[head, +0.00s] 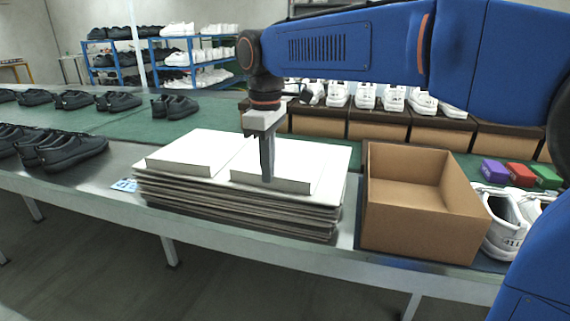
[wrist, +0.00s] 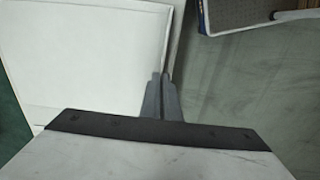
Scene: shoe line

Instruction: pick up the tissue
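Two white sheets with raised front lips lie side by side on a stack of flat boards (head: 240,215) in the head view. I take the right one to be the tissue (head: 305,178); it also shows as a white panel in the wrist view (wrist: 85,50). My gripper (head: 267,180) points down at the tissue's front lip. One finger shows in front of the lip, and the other is hidden. In the wrist view my gripper's fingers (wrist: 160,76) are close together, with the lip's thin edge running between them. They look shut on it.
An open, empty cardboard box (head: 420,225) stands right of the stack. White shoes (head: 505,220) and coloured small boxes (head: 520,174) are beyond it. Black shoes (head: 65,150) stand at the left. A row of shoe boxes (head: 375,125) lines the back.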

